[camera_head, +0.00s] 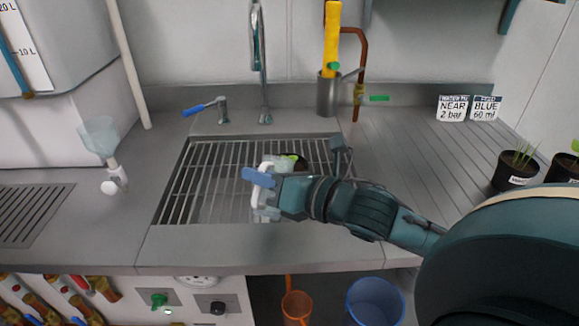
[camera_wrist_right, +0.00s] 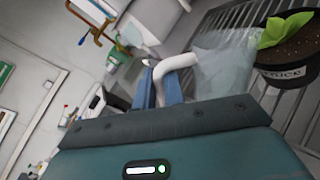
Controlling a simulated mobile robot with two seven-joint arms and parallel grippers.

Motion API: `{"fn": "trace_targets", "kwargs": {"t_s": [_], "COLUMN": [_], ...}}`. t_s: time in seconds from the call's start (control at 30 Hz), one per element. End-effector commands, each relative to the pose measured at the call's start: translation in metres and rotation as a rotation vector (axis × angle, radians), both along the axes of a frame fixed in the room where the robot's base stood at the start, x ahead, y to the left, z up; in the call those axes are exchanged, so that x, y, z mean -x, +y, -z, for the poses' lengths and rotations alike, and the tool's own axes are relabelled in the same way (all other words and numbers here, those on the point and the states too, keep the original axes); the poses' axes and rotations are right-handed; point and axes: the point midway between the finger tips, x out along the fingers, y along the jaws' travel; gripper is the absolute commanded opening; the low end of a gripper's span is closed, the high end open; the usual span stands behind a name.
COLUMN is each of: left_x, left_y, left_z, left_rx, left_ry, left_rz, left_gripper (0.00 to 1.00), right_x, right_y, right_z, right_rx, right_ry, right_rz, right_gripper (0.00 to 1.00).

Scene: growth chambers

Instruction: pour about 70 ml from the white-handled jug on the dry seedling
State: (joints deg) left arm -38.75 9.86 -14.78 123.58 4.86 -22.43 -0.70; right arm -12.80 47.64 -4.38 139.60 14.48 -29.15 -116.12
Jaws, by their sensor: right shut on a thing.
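My right gripper (camera_head: 262,178) reaches in from the right over the sink grate (camera_head: 205,190). Its blue fingers are shut on the white handle (camera_wrist_right: 176,64) of a clear jug (camera_wrist_right: 222,65). In the head view the jug is partly hidden by the gripper, and I cannot tell its tilt or water level. A black pot (camera_wrist_right: 290,60) with a bright green seedling (camera_wrist_right: 285,28) and dark brown soil stands on the grate, just beyond the jug. Its label is partly readable, ending "TUCE". The seedling also shows in the head view (camera_head: 290,158). My left gripper is not in view.
A tall tap (camera_head: 260,60) and a blue-levered valve (camera_head: 205,106) stand behind the grate. A clear funnel-like vessel (camera_head: 100,137) is on the left counter. Potted plants (camera_head: 517,168) and two signs (camera_head: 452,108) are at right. A blue bucket (camera_head: 375,302) is below.

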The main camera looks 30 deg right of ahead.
Motion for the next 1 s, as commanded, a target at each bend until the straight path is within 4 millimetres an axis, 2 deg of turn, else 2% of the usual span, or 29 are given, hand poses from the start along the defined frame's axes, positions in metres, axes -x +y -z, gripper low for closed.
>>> {"fn": "trace_targets", "kwargs": {"t_s": [1.0], "left_x": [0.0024], "left_y": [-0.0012], "left_z": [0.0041], "left_rx": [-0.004], "left_ry": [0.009], "left_rz": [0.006], "left_gripper": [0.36], "right_x": [-0.0001], "right_y": [0.0000], "right_z": [-0.0004], "right_rx": [-0.001], "right_ry": [-0.001], "right_rz": [0.000], "right_gripper": [0.00]}}
